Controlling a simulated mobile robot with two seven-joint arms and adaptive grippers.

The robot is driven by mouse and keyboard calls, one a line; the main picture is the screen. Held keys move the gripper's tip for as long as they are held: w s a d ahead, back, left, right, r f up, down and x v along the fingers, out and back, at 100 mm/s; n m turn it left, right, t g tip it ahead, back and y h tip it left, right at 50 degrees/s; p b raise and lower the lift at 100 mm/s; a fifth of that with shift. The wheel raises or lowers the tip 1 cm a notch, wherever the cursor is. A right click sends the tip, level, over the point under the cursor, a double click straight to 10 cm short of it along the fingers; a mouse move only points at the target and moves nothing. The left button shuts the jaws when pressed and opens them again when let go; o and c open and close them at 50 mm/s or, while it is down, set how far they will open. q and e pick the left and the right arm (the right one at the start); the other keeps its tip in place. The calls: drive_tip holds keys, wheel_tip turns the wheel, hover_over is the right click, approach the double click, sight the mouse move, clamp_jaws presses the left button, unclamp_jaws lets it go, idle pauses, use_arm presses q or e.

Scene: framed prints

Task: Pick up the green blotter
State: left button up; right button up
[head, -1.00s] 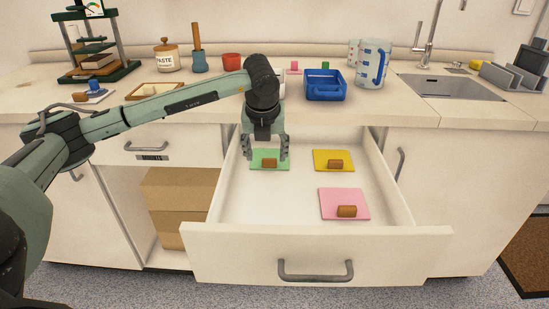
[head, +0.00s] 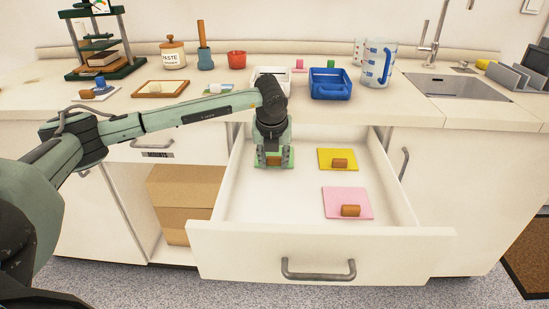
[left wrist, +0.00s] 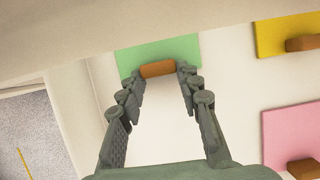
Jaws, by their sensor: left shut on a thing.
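The green blotter (head: 289,152) is a flat green pad with a brown wooden handle (left wrist: 158,69) on top. It lies at the back left of the open drawer. My left gripper (head: 273,161) is down at the blotter and shut on its handle. In the left wrist view the fingertips (left wrist: 158,72) press on both ends of the handle, and the green pad (left wrist: 150,54) shows behind it. In the head view the gripper hides most of the blotter. My right gripper is not in view.
A yellow blotter (head: 326,159) and a pink blotter (head: 347,195) lie to the right in the same drawer (head: 290,205). The drawer walls stand around them. The counter above holds a blue tray (head: 330,88), a measuring jug (head: 375,68) and a paste jar (head: 173,55).

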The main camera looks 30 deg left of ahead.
use_arm(q)
drive_tip(key=shift+c, duration=0.7)
